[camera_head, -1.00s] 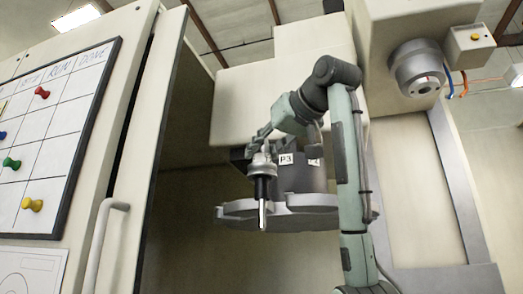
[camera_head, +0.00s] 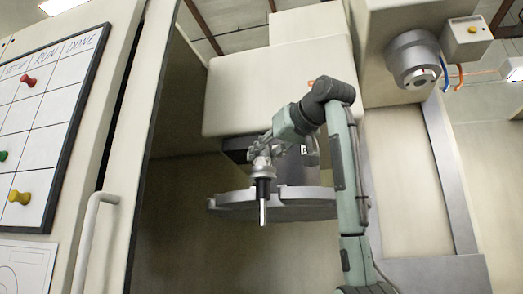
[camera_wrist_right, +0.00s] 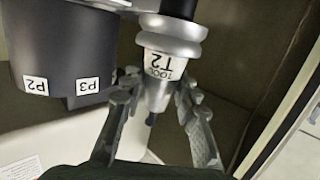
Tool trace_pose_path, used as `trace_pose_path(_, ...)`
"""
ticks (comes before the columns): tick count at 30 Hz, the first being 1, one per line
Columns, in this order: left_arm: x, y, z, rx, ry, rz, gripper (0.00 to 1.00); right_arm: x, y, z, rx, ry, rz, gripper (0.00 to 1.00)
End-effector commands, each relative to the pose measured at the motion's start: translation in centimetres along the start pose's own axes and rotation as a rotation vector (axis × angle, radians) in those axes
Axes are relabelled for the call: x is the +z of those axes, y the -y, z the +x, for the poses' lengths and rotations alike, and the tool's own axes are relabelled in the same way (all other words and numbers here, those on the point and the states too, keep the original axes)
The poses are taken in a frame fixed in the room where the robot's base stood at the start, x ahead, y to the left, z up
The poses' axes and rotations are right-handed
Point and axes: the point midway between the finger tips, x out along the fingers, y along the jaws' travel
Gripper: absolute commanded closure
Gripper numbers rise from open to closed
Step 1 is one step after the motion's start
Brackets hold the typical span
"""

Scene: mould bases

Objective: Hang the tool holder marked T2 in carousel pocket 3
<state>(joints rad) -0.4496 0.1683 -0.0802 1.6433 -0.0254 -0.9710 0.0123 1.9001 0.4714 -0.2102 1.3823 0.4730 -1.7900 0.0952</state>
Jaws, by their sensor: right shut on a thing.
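In the head view the holder (camera_head: 263,190) hangs upright, black body and silver shank down, from my right gripper (camera_head: 263,158). It overlaps the front rim of the grey carousel disc (camera_head: 300,205). In the right wrist view the dark carousel hub (camera_wrist_right: 60,40) carries labels P2 (camera_wrist_right: 36,85) and P3 (camera_wrist_right: 88,86), left of the holder. I cannot tell whether holder and pocket touch. My left gripper is out of view.
A machine housing (camera_head: 275,90) stands above and behind the carousel. A spindle (camera_head: 413,60) is at upper right. An open door with a handle (camera_head: 95,235) and a board with coloured pins (camera_head: 45,110) stand at left. Open space lies below the disc.

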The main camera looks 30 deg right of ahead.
Motion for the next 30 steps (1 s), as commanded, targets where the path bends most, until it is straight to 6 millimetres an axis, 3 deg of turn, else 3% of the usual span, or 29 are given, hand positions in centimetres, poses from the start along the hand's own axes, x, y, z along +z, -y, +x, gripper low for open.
trace_pose_path(12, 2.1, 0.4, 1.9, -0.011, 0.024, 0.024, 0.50, -0.5, -1.6, 1.3, -0.001, -0.010, 0.001, 1.00)
trace_pose_path(30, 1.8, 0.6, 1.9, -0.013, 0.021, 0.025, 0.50, -0.9, -4.5, 4.0, -0.001, -0.012, 0.001, 1.00)
